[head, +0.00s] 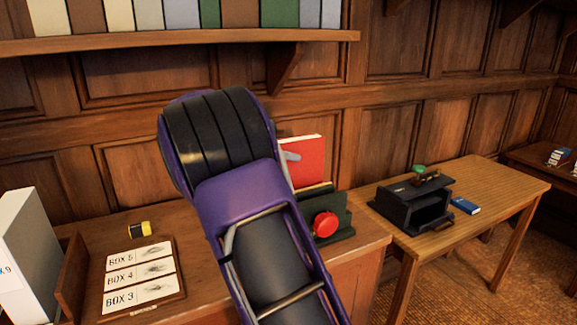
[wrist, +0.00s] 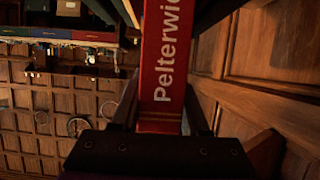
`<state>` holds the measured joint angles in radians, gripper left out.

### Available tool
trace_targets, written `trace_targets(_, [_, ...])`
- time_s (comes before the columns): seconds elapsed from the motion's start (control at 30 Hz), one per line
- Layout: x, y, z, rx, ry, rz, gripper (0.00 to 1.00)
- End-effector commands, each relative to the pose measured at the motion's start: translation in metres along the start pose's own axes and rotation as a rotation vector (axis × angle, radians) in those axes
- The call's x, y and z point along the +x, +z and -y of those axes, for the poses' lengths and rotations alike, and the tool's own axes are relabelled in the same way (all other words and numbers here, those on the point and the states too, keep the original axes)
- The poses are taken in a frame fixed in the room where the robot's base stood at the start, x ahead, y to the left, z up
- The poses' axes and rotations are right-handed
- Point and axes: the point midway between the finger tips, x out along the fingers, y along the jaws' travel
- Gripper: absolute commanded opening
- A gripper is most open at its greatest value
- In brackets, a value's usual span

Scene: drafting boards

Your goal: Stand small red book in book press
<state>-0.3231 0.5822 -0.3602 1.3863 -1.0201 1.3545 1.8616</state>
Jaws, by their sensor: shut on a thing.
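The small red book (head: 307,160) stands upright just above or behind the near edge of the dark green book press (head: 338,218), which has a round red knob on its front. I cannot tell whether the book's lower end is inside the press. In the wrist view the red spine (wrist: 165,50) shows the lettering "Pelterwi…". My gripper (wrist: 160,108) is shut on the book, with one dark finger on each side of it. In the head view my purple arm hides most of the gripper and the left part of the press.
A tray with BOX cards (head: 140,277), a yellow and black item (head: 139,229) and a white box (head: 27,255) are on the left of the desk. A shelf of books (head: 185,46) hangs above. A side table (head: 490,185) holds a black box (head: 413,205) and a blue book (head: 465,206).

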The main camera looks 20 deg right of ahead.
Motion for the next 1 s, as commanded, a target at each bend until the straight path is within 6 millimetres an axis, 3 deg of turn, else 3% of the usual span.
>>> trace_targets(0.07, [0.011,-0.007,-0.001,0.004,0.003,-0.003,0.0])
trace_targets(0.23, [0.019,0.022,0.0,-0.002,0.002,-0.004,0.0])
trace_targets(0.5, [0.022,0.028,-0.001,0.0,0.002,-0.001,0.0])
trace_targets(0.53, [0.022,0.031,-0.001,-0.002,0.003,0.001,0.5])
trace_targets(0.67, [0.022,0.03,0.0,-0.002,0.003,0.001,0.74])
trace_targets(1.0, [0.019,0.029,0.0,0.0,0.001,0.0,0.75])
